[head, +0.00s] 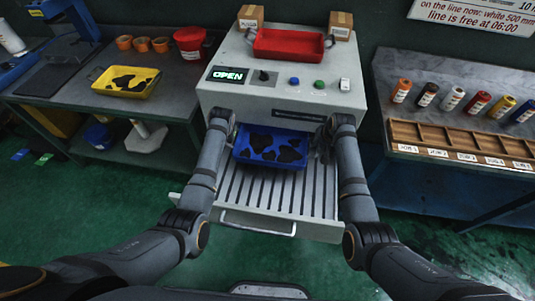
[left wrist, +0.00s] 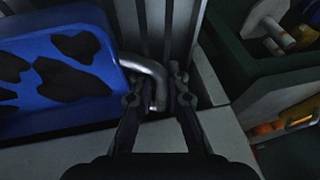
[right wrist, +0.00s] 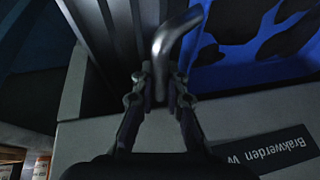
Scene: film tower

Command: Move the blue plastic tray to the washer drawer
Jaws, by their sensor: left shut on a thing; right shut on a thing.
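The blue plastic tray (head: 271,148) has black stains on its floor and metal handles at both ends. It is over the back part of the open washer drawer (head: 270,197), close to the washer's front; I cannot tell whether it touches the slats. My left gripper (head: 226,126) is shut on the tray's left handle, which shows in the left wrist view (left wrist: 150,75). My right gripper (head: 326,136) is shut on the right handle, which shows in the right wrist view (right wrist: 168,40). The washer (head: 280,90) shows a green OPEN display.
A red tray (head: 288,44) and two cardboard boxes stand on the washer. A yellow stained tray (head: 126,81) sits on the left bench. The right bench has several coloured bottles and a wooden divided rack (head: 460,142). The drawer's front slats are bare.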

